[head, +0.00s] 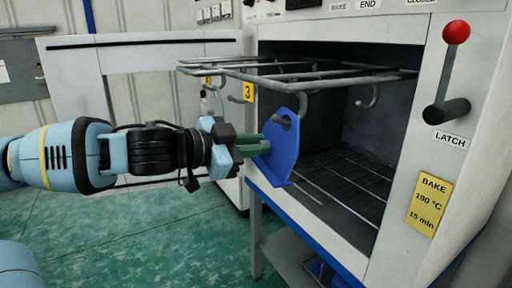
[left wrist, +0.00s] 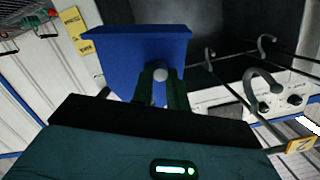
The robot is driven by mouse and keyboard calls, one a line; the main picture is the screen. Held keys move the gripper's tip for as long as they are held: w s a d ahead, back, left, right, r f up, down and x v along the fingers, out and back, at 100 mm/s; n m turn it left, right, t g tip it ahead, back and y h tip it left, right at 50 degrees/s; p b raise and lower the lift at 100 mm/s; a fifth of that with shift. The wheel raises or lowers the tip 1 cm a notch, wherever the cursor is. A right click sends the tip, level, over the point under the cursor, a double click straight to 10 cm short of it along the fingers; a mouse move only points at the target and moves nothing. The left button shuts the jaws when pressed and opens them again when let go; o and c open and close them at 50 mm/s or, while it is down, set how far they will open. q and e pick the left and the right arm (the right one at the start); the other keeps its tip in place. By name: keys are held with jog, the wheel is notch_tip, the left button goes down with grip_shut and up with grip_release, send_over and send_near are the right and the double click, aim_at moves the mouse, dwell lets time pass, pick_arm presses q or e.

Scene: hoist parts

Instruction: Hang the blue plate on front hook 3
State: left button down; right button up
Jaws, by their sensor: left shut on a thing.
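The blue plate (head: 281,158) hangs upright in my left gripper (head: 262,146), in front of the oven mouth; it also shows in the left wrist view (left wrist: 138,52). My left gripper's green fingers (left wrist: 160,90) are shut on it. The plate has a slot near its top. A grey hook (head: 280,117) of the rack (head: 300,70) overlaps the plate's upper edge in the head view; I cannot tell whether it passes through the slot. A yellow tag (head: 249,93) on the rack is hard to read. My right gripper is not in view.
Another front hook (head: 368,98) hangs further right, empty. A tag marked 4 (head: 209,81) is at the rack's left. The open oven chamber (head: 345,150) lies behind the plate. A red-knobbed latch lever (head: 455,33) stands on the right. Green floor lies below.

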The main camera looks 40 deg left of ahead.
pick_arm(q)
jog(key=shift+w+d+t+b, duration=0.15)
jog(key=shift+w+t+b, duration=0.15)
jog(key=shift+w, duration=0.1)
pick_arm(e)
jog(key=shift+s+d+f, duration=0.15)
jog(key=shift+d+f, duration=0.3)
pick_arm(q)
jog(key=shift+w+h, duration=0.1)
jog(key=shift+h, duration=0.2)
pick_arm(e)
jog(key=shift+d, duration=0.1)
pick_arm(q)
jog(key=shift+f+b, duration=0.45)
jog(key=shift+f, duration=0.05)
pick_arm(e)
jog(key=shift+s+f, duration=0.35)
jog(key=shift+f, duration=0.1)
